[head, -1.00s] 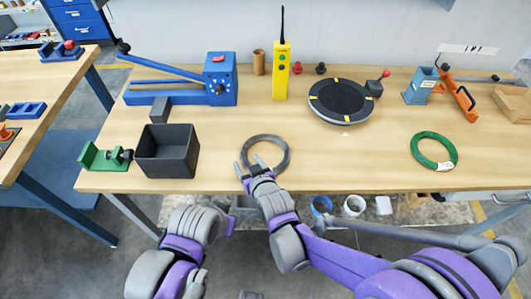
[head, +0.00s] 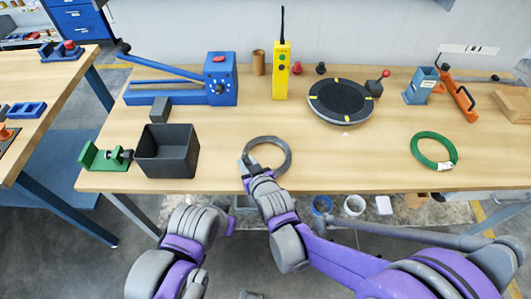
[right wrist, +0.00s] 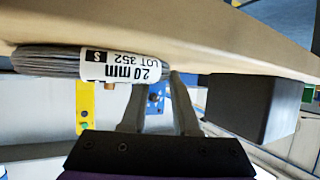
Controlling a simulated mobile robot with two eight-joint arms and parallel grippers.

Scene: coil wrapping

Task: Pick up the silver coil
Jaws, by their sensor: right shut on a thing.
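The silver coil (head: 287,153), a grey ring, lies at the front middle of the wooden table. My right gripper (head: 249,166) is shut on the coil's near left rim. In the right wrist view the coil (right wrist: 45,60) shows edge-on at the upper left with a white label (right wrist: 122,66) reading "2.0 mm LOT 352". The fingers (right wrist: 163,88) reach up to the coil beside the label; their tips are partly hidden. The coil appears to rest on the table.
A dark open box (head: 167,152) and a green clamp (head: 104,156) stand left of the coil. A round black turntable (head: 341,101) is behind it to the right. A green coil (head: 434,150) lies further right. The table between the two coils is clear.

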